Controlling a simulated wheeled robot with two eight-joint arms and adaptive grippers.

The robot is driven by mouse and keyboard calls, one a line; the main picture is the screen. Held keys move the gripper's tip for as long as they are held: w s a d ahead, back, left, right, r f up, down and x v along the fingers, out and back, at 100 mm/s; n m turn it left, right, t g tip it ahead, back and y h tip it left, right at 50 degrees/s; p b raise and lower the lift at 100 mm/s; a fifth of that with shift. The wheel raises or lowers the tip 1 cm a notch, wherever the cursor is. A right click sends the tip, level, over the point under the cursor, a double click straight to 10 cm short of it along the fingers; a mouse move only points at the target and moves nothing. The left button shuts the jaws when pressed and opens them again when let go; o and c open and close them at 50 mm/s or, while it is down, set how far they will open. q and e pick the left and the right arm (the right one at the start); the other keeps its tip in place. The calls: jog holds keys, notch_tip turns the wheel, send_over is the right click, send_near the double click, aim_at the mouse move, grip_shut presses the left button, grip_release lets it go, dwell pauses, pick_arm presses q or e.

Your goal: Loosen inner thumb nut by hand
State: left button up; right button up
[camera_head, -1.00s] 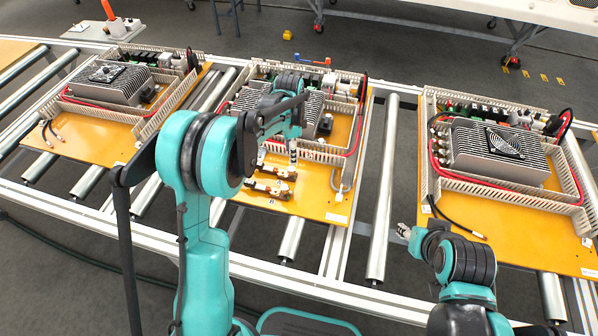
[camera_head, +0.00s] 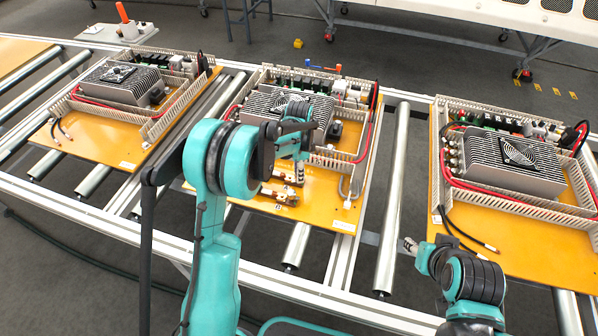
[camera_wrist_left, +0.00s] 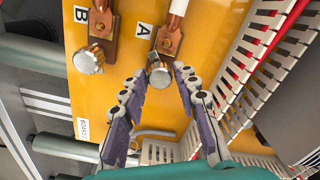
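In the left wrist view, a silver thumb nut (camera_wrist_left: 160,76) sits on the copper terminal (camera_wrist_left: 169,40) marked A. A second thumb nut (camera_wrist_left: 88,60) sits on the terminal (camera_wrist_left: 103,22) marked B, to the left. My left gripper (camera_wrist_left: 160,71) is open, with one finger on each side of the A nut; I cannot tell whether either touches it. In the head view, my left gripper (camera_head: 299,180) points down at the terminals on the middle board (camera_head: 318,212). My right gripper (camera_head: 409,245) is over the rollers, away from the terminals; its opening is too small to judge.
Slotted wiring duct (camera_wrist_left: 250,75) with a red cable runs close to the right of the A terminal. A finned heatsink box (camera_head: 262,103) stands behind the terminals. Similar boards lie on the roller conveyor to left (camera_head: 100,146) and right (camera_head: 520,250).

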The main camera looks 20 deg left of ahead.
pick_arm(q)
grip_shut()
jog(key=shift+n, duration=0.3)
